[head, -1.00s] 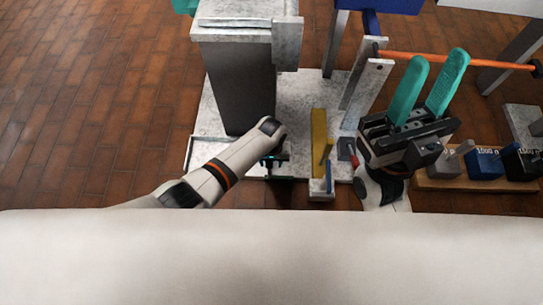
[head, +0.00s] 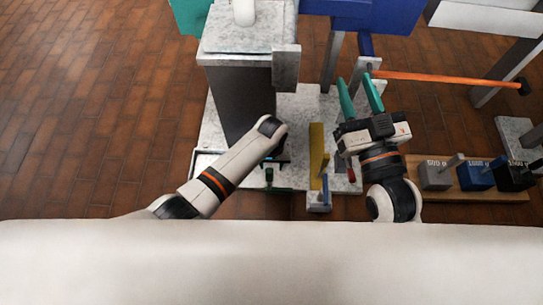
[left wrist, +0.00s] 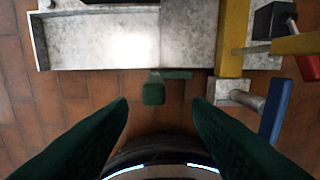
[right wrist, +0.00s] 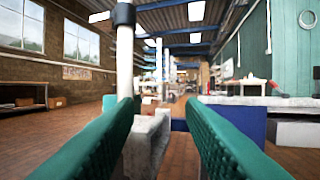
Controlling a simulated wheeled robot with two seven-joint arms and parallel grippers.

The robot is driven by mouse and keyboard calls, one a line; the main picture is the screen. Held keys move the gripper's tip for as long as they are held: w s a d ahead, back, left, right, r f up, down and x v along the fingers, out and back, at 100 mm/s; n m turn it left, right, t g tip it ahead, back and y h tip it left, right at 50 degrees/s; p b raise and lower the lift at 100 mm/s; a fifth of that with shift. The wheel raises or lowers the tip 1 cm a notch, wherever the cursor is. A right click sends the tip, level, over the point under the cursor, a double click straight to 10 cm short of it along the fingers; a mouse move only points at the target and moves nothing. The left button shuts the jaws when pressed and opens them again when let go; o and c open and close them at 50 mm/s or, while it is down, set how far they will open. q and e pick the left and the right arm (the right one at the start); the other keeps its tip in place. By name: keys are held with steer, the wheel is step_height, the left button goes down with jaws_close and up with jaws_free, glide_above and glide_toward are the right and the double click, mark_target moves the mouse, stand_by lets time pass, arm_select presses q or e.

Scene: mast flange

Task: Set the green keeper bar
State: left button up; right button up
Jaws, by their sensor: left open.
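The green keeper bar (head: 270,177) shows in the head view just below my left wrist, at the near edge of the pale base plate. In the left wrist view it is a short flat bar with a square post (left wrist: 153,93). My left gripper (left wrist: 161,104) is open, with the post seen in the gap between its dark green fingers; the two look apart. In the head view my left gripper (head: 274,160) is mostly hidden by its own arm. My right gripper (head: 356,90) is open and empty, its teal fingers pointing forward beside a grey upright.
A grey column (head: 238,95) stands on the base plate (head: 293,112). A yellow bar (left wrist: 234,35), a grey block (left wrist: 222,88) and a blue lever (left wrist: 274,108) lie right of the keeper. A wooden board (head: 460,196) with weights is at right. An orange rod (head: 450,79) extends behind.

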arm_select(q)
steer(key=shift+r+p, duration=0.4)
steer(key=shift+r, duration=0.8)
arm_select(e)
steer(key=shift+d+f+g+h, duration=0.2)
steer(key=shift+f+g+h, duration=0.1)
steer(key=shift+f+g, duration=0.75)
steer(key=shift+d+f+g+h, duration=0.25)
steer(key=shift+f+g, duration=0.4)
steer(key=shift+f, duration=0.65)
